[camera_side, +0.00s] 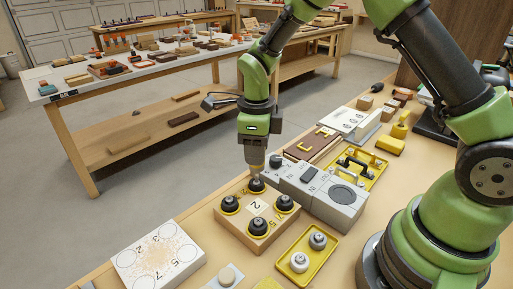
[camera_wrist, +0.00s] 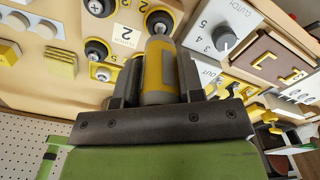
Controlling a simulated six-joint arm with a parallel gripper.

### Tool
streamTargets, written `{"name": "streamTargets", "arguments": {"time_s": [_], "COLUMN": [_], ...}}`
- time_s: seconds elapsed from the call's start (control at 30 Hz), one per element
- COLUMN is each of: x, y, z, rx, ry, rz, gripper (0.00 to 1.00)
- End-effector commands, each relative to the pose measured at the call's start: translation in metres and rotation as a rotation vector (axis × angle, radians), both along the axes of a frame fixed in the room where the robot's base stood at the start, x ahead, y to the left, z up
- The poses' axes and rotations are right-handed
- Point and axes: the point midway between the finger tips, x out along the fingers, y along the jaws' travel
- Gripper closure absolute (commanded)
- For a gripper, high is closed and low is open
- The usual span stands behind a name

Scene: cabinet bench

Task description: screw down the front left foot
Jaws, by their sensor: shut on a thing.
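A wooden block (camera_side: 238,222) with a label reading 2 carries several black feet on yellow rings. My gripper (camera_side: 254,152) is above the block's far corner, shut on a grey and yellow screwdriver (camera_wrist: 159,70). The driver points down at the far foot (camera_side: 256,186); its tip appears at that foot's top, but I cannot tell whether it is seated. The other feet are a left one (camera_side: 230,203), a right one (camera_side: 284,202) and a near one (camera_side: 257,226). In the wrist view the driver partly covers one foot (camera_wrist: 160,20).
A grey unit with a dial (camera_side: 342,194) stands close to the block's right. A white numbered board (camera_side: 158,255) is at the lower left.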

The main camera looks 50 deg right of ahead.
Motion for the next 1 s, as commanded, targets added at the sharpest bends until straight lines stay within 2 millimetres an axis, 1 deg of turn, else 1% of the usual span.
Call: {"name": "streamTargets", "arguments": {"time_s": [0.7,0.83,1.0], "x": [0.001,0.001,0.0], "y": [0.0,0.0,0.0], "z": [0.053,0.058,0.059], "rx": [0.0,0.0,0.0], "ry": [-0.006,-0.004,-0.001], "rz": [0.0,0.001,0.0], "gripper": [0.85,0.85,0.85]}}
